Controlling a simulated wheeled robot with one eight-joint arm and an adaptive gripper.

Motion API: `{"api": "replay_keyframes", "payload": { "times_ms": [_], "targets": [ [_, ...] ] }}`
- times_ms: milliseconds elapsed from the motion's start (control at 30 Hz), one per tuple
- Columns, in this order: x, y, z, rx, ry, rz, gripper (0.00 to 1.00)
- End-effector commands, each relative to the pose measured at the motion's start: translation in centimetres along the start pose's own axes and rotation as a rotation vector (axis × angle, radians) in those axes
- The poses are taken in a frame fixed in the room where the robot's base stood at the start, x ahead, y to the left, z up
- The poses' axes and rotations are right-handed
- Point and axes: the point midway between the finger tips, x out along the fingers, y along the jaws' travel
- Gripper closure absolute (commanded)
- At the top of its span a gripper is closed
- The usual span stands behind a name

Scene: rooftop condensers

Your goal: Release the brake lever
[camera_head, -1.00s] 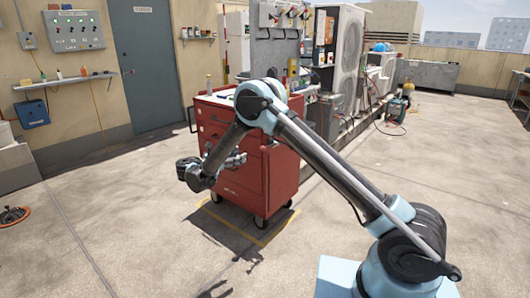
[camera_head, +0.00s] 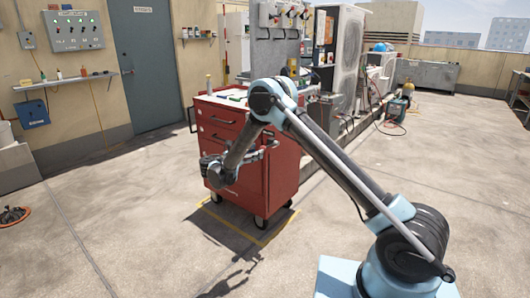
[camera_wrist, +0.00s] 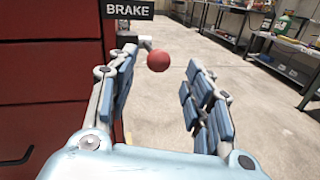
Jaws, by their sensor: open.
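The brake lever ends in a round red knob (camera_wrist: 158,61), which shows in the wrist view just beyond and between my fingertips. My gripper (camera_wrist: 162,70) is open, with one blue-padded finger on each side of the knob's line, and holds nothing. The red tool cart (camera_head: 283,172) stands behind my gripper (camera_head: 268,149) in the head view. The lever cannot be made out there.
In the head view, a wall shelf (camera_head: 68,82) and a door (camera_head: 146,65) are at the left. Condenser units (camera_head: 343,55) stand behind the cart. A cable coil (camera_head: 12,215) lies at far left. The floor in front and to the right is mostly clear.

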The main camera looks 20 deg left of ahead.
Motion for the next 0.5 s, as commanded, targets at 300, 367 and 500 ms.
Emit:
{"api": "replay_keyframes", "payload": {
  "times_ms": [300,367,500],
  "targets": [
    [4.4,0.0,0.0,0.0,0.0,-0.001,0.53],
    [4.8,0.0,0.0,0.0,0.0,-0.001,0.53],
    [5.2,0.0,0.0,0.0,0.0,0.0,0.53]
  ]
}}
